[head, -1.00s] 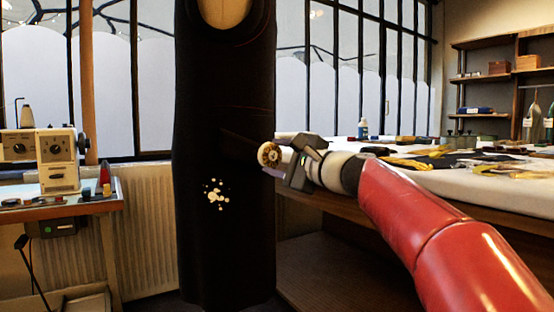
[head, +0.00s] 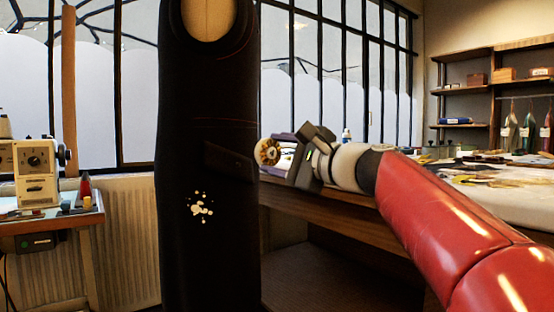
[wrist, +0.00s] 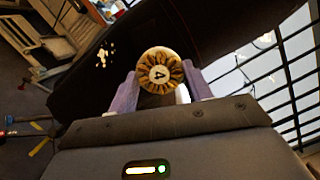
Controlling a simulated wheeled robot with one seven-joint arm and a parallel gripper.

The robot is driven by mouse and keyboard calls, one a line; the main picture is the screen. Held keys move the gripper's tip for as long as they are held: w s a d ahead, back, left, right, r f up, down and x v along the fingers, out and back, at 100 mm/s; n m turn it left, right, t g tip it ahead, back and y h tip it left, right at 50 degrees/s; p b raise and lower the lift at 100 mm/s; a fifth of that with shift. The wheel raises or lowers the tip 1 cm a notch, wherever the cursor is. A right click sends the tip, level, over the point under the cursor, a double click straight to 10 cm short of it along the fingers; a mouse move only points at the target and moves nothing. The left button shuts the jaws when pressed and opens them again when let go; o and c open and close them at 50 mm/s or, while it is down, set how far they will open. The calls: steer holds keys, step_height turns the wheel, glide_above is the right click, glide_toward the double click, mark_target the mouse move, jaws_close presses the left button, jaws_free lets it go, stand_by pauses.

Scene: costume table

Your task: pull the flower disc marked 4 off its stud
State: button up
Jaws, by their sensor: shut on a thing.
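The flower disc marked 4 (wrist: 160,73) is brown and cream, with its number facing the wrist camera. It sits between the two purple fingers of my gripper (wrist: 161,90), which is shut on it. In the head view the disc (head: 267,152) shows at the fingertips of my gripper (head: 284,156), just at the right edge of the black dress form (head: 205,120). I see no stud joined to the disc; its back is hidden in the wrist view. A cluster of pale spots (head: 201,208) shows lower on the dress.
A long work table (head: 470,190) with cloth and small items stands behind and right of my arm. A small table with a sewing machine (head: 35,172) is at the left. Shelves (head: 480,90) stand at the back right.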

steer(key=s+a+b, duration=0.1)
steer(key=s+b, duration=0.2)
steer(key=s, duration=1.9)
steer(key=shift+s+b, duration=0.35)
steer(key=shift+s, duration=0.05)
steer(key=shift+w, duration=0.1)
